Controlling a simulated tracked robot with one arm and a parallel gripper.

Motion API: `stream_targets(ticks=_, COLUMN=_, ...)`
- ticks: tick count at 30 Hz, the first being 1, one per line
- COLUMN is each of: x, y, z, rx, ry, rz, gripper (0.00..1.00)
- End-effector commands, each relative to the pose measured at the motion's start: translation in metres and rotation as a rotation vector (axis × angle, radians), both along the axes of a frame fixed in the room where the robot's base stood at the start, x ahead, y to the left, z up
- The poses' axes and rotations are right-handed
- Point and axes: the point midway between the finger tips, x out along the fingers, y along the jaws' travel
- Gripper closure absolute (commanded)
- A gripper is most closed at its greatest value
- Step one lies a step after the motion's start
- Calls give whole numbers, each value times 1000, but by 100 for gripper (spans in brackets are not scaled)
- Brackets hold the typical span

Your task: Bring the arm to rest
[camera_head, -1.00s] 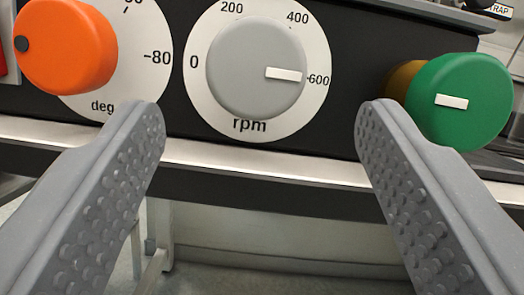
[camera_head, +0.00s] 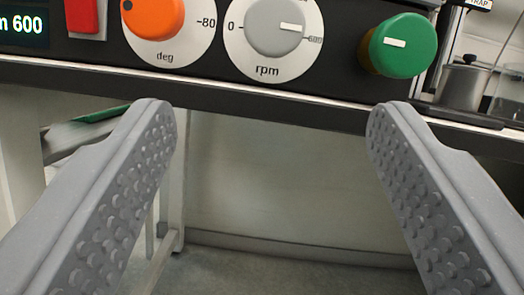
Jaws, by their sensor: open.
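My gripper (camera_head: 272,115) is open and empty, its two grey studded fingers spread wide in the lower half of the view. The grey rpm knob (camera_head: 277,27) is above and between the fingertips, apart from them, with its white mark toward 600. The orange deg knob (camera_head: 153,16) is at upper left, its top cut off by the frame. The green knob (camera_head: 404,45) with a white mark is at upper right. Neither finger appears to touch a knob. The rest of my arm is out of view.
The black control panel (camera_head: 347,20) spans the top, with a red switch (camera_head: 83,17) and a display (camera_head: 23,27) partly reading 600. A metal pot (camera_head: 465,82) stands at the right. Below the panel edge are open space and a pale wall (camera_head: 280,185).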

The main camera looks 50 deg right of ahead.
Motion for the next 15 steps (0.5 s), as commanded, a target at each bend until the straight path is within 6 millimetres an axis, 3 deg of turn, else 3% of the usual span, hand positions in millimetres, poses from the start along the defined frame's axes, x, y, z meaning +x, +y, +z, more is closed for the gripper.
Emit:
stream_targets(ticks=8, x=2, y=0, z=2, rx=6, ry=-1, rz=4, gripper=39)
stream_targets(ticks=11, x=12, y=4, z=14, rx=31, ry=-11, rz=34, gripper=39)
stream_targets(ticks=15, x=43, y=20, z=47, rx=107, ry=-21, rz=129, gripper=39)
